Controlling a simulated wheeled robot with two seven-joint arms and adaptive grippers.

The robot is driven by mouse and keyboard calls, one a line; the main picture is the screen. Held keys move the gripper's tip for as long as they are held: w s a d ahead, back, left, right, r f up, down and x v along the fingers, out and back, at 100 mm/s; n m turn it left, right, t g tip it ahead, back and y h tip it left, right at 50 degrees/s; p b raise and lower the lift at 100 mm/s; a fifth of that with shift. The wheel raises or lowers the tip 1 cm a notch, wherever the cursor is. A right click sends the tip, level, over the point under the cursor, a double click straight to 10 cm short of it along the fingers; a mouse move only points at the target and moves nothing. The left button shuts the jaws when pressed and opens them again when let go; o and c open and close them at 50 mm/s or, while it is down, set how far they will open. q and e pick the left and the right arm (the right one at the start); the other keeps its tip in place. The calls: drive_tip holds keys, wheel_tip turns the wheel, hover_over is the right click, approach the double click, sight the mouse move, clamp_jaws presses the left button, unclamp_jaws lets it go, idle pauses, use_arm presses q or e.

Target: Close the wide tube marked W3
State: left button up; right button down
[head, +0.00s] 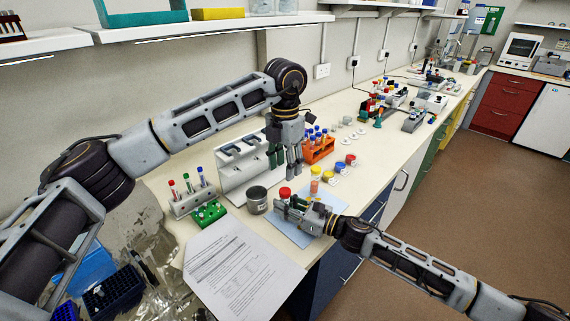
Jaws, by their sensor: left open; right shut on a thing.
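My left gripper (294,172) points down, open and empty, above the bench behind the blue mat. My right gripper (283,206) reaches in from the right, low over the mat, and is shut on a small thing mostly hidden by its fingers. A red top (285,191) shows just above those fingers; I cannot tell whether it is a cap on the held thing. A tube with orange contents and a yellow top (316,181) stands behind the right gripper. No W3 mark is readable.
A grey metal cup (257,201) stands left of the blue mat (289,231). An orange rack (319,153) of tubes, a pipette stand (236,174), a tube rack (190,202), a green rack (209,213) and a printed sheet (240,272) surround it. White discs (347,140) lie behind.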

sight(285, 190)
use_arm(q)
drive_tip(key=shift+f, duration=0.1)
drive_tip(key=shift+f, duration=3.95)
clamp_jaws()
drive_tip(key=shift+o, duration=0.5)
unclamp_jaws()
drive_tip(key=shift+r, duration=0.1)
